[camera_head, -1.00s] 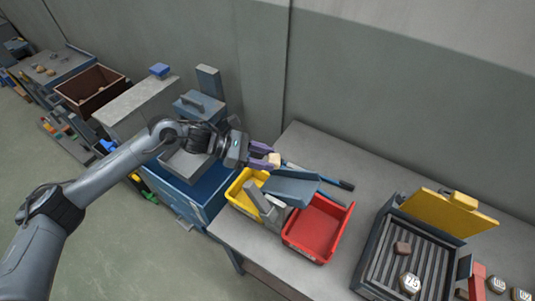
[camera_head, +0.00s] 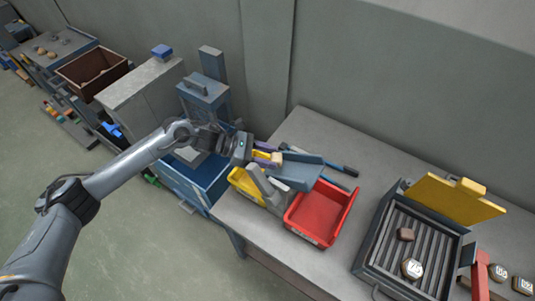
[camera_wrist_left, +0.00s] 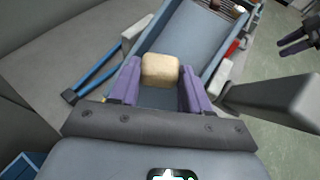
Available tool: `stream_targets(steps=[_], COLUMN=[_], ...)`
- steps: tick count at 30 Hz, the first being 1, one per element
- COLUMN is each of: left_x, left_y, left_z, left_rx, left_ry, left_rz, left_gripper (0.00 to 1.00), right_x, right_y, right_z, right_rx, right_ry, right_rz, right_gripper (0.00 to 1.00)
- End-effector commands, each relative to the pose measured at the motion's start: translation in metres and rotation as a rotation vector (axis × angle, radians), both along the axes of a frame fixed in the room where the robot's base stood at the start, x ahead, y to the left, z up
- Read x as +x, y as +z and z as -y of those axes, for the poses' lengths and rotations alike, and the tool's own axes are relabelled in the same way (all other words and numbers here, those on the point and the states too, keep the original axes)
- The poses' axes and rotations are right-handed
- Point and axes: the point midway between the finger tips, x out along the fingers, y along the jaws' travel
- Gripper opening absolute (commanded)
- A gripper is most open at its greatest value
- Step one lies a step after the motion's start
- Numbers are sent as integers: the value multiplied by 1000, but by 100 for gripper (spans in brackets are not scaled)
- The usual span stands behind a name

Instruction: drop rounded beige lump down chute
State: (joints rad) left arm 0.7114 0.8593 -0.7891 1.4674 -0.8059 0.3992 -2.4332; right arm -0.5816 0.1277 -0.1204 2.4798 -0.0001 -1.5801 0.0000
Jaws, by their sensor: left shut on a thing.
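The rounded beige lump (camera_head: 277,159) is between the purple fingers of my left gripper (camera_head: 268,157), at the upper end of the blue-grey chute (camera_head: 298,173). In the left wrist view the lump (camera_wrist_left: 160,70) sits between both fingertips, and the gripper is shut on it. The chute (camera_wrist_left: 188,42) stretches away beneath and beyond it there. I cannot tell whether the lump touches the chute. My right gripper (camera_wrist_left: 296,40) shows small and dark at the upper right of the wrist view, its two fingers apart.
A yellow bin (camera_head: 243,184) and a red bin (camera_head: 318,212) stand by the chute on the grey table. A grey post (camera_head: 262,182) rises beside the chute. A blue-handled tool (camera_head: 340,168) lies behind. A ribbed tray (camera_head: 410,250) with a yellow lid (camera_head: 455,198) stands at right.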

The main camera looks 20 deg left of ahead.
Motion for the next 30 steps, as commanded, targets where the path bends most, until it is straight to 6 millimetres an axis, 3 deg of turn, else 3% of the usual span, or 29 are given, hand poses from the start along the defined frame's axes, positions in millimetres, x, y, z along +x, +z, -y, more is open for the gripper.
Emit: stream_targets(steps=[5, 6, 11, 22, 30], left_x=[0, 0, 0, -1, -12], left_y=[0, 0, 0, 1, 13], left_z=[0, 0, 0, -3, -34], left_rx=[-1, 0, 0, 1, 4], left_ry=[0, 0, 0, 1, 2], left_rz=[0, 0, 0, 0, 1], left_gripper=[17, 53, 77, 77, 77], right_x=[0, 0, 1, 1, 1], right_y=[0, 0, 0, 0, -6], right_z=[0, 0, 0, -2, -2], right_rx=[0, 0, 3, 10, 11], right_ry=[0, -1, -2, -8, -8], right_rz=[0, 1, 2, 2, 3], right_gripper=[43, 43, 43, 43, 43])
